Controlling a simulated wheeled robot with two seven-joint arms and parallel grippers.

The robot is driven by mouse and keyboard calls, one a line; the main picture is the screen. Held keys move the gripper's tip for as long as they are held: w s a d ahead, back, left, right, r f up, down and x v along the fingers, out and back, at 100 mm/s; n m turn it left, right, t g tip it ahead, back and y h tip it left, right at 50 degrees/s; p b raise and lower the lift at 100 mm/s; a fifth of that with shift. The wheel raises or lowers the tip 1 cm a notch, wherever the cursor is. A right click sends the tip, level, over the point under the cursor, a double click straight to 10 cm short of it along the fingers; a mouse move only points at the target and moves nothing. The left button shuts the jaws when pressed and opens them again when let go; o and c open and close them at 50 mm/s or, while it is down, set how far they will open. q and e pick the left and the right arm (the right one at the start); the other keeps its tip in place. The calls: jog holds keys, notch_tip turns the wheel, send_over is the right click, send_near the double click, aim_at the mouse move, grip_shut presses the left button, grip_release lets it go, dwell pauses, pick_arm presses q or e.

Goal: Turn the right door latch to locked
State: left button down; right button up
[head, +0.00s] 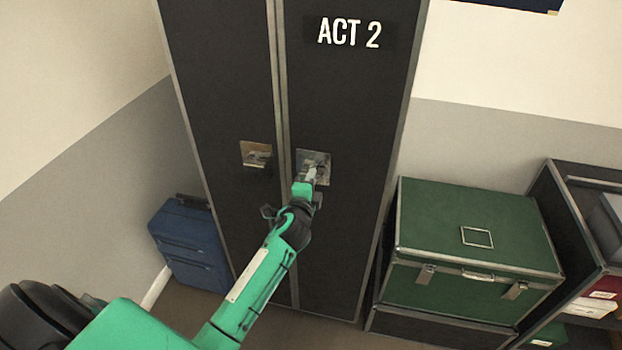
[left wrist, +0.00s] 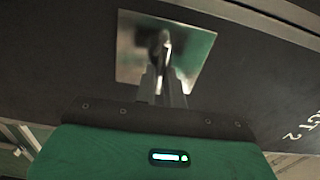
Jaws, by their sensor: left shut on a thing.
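The tall dark wardrobe case (head: 340,110) has two doors, with "ACT 2" on the right one. The right door latch (head: 315,163) is a metal plate with a turning piece, and it also shows in the left wrist view (left wrist: 185,40). My left gripper (head: 313,176) is at this latch, shut on its turning piece; the gripper fingers (left wrist: 163,85) reach up to it in the left wrist view. The gripper partly hides the piece, so its exact angle is hard to tell. The left door latch (head: 256,154) sits on the other door, untouched. My right gripper is not in view.
A blue suitcase (head: 187,240) stands at the left of the wardrobe. A green trunk (head: 470,225) on a dark case stands at the right, with a dark shelf unit (head: 580,220) beyond it. The space in front of the doors is clear apart from my left arm.

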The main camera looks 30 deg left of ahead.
pick_arm(q)
jog(key=shift+m, duration=0.4)
jog(key=c, duration=1.5)
grip_release()
jog(key=shift+b+v, duration=1.95)
jog(key=shift+v, duration=4.95)
